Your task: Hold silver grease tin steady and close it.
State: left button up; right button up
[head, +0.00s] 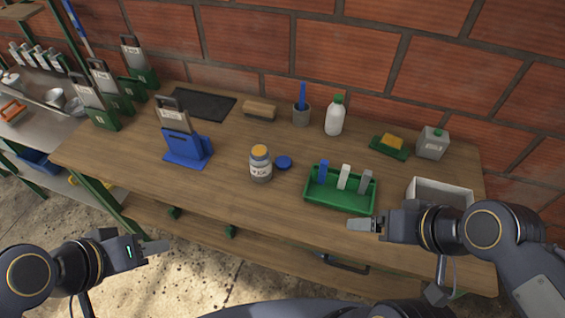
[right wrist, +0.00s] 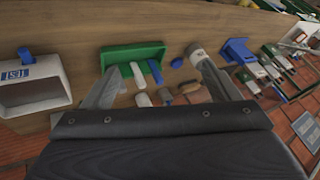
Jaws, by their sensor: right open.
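The silver grease tin (head: 260,167) stands upright on the wooden bench, with its top uncovered and orange-yellow contents showing. A blue round lid (head: 284,162) lies on the bench just right of the tin, apart from it. In the right wrist view the tin (right wrist: 197,52) shows partly behind a finger, with the blue lid (right wrist: 176,63) beside it. My left gripper (head: 153,247) is low at the left, in front of the bench and away from the tin; its finger gap is not clear. My right gripper (head: 363,225) is open and empty, right of the tin near the green tray.
A green tray (head: 338,203) with several upright pieces stands right of the lid. A blue holder (head: 187,147) stands left of the tin. A white box (head: 440,190) sits at the right. A white bottle (head: 335,118) and a brush (head: 260,108) are behind. Bench front before the tin is clear.

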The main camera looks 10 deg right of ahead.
aim_at(260, 164)
jog(key=i+j+z, duration=0.3)
jog(key=j, duration=0.2)
jog(key=j+z, duration=0.3)
jog(key=j, duration=0.2)
jog(key=j+z, duration=0.25)
jog(key=j, duration=0.35)
jog(key=i, duration=0.05)
